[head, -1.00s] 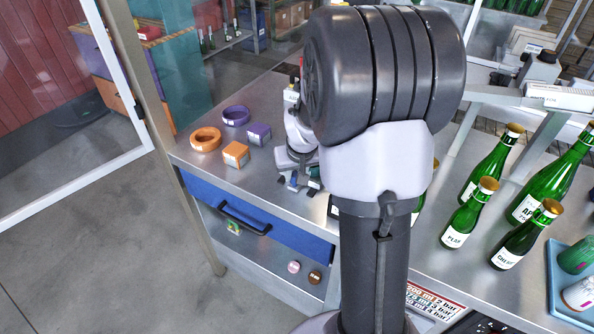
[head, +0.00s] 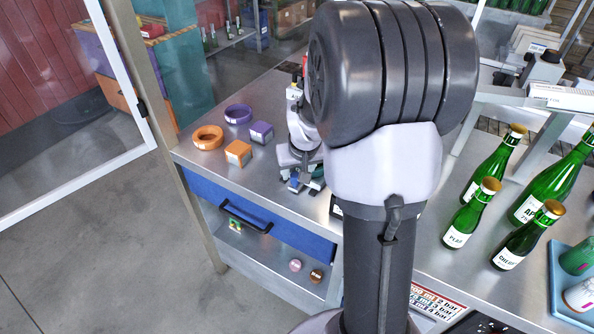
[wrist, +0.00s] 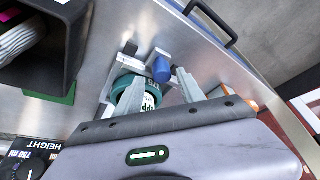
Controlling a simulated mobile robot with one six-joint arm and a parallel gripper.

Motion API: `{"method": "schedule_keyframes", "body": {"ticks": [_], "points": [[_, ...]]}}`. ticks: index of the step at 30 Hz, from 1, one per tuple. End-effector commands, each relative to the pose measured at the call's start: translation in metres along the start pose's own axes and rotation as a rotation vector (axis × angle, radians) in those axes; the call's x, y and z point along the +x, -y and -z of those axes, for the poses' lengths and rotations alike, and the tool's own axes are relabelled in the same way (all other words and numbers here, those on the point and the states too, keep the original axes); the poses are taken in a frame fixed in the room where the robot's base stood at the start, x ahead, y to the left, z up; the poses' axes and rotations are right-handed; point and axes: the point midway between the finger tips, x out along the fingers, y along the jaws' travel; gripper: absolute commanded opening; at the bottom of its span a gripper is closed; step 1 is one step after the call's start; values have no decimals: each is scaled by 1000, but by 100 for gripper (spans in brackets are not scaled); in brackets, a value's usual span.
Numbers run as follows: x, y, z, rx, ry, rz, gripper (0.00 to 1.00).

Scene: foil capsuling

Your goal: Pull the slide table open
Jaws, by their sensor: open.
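My gripper (wrist: 160,80) is open over the metal worktop, with one finger on each side of a small blue knob (wrist: 162,68). I cannot tell whether the fingers touch it. The knob sits by a pale metal bracket (wrist: 108,92) and a teal round part (wrist: 133,92) with a white label, partly behind the left finger. This looks like the slide table's front, but its full shape is hidden. In the head view my gripper (head: 300,180) is low at the worktop, partly behind my arm, with a bit of teal beside it.
Orange (head: 207,137) and purple (head: 238,114) rings and two small boxes lie left of my gripper. A blue drawer (head: 262,225) with a black handle is below the worktop edge. Green bottles (head: 465,222) stand right. A dark box (wrist: 40,50) is close in the wrist view.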

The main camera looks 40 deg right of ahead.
Motion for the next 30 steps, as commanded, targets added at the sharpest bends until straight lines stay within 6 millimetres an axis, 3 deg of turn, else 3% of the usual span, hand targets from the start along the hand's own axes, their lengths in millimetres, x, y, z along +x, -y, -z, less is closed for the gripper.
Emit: {"method": "schedule_keyframes", "body": {"ticks": [9, 15, 21, 30], "points": [[-97, 0, 4, 0, -7, -1, 46], [-148, 0, 2, 0, -4, -1, 46], [-165, 0, 0, 0, -2, 0, 46], [-165, 0, 0, 0, -1, 0, 46]]}}
